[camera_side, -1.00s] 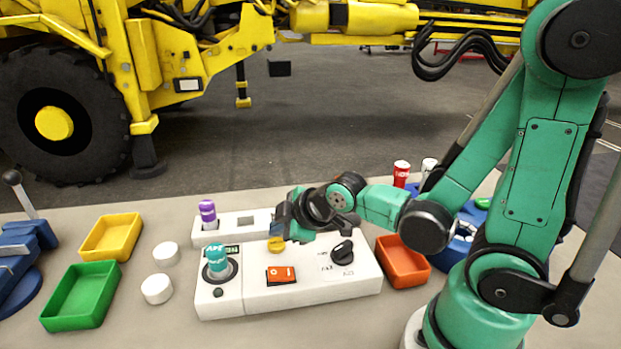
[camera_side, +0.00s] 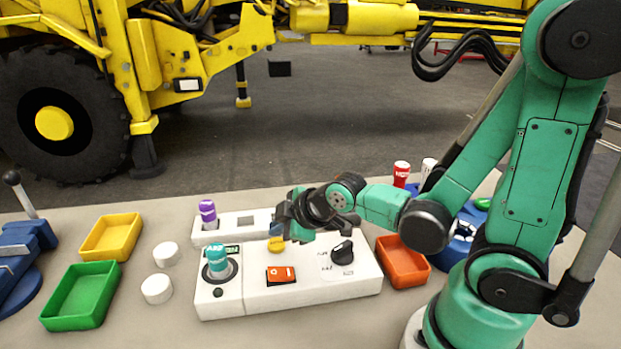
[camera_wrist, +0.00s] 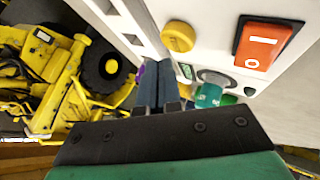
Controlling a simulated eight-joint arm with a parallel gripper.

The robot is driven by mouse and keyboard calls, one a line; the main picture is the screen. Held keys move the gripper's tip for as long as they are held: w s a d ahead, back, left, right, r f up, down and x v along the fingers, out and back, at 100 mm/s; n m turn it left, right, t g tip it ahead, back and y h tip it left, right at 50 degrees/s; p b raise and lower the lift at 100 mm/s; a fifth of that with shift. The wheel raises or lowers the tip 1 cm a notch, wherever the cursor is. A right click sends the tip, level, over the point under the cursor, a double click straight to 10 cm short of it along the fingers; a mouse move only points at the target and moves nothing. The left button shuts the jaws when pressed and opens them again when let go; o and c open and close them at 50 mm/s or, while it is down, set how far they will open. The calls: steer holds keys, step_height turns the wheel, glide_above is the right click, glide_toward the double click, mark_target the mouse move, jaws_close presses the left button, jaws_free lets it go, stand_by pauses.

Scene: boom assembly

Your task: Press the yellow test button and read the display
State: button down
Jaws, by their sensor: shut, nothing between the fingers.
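The yellow button (camera_side: 277,244) is a round cap on the white test box (camera_side: 330,293). It also shows in the wrist view (camera_wrist: 179,37), just right of my fingertips. My gripper (camera_side: 278,229) is shut and empty, with its fingers close above and behind the button in the side view. I cannot tell whether they touch it. A small green display (camera_side: 232,250) sits beside the teal plug. It shows narrowly in the wrist view (camera_wrist: 186,71). Its text is too small to read.
The box carries an orange rocker switch (camera_side: 281,275), a black knob (camera_side: 343,252) and a teal plug (camera_side: 216,260) standing upright. A purple-capped part (camera_side: 208,211) stands in the rear white block. An orange tray (camera_side: 403,262) is to the right; green (camera_side: 80,294) and yellow trays (camera_side: 110,236) are left.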

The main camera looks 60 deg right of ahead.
mark_target(281, 244)
stand_by(0.6)
steer(key=shift+f, duration=0.45)
steer(key=shift+r, duration=0.15)
steer(key=shift+r, duration=0.3)
stand_by(0.4)
steer(key=shift+r, duration=2.5)
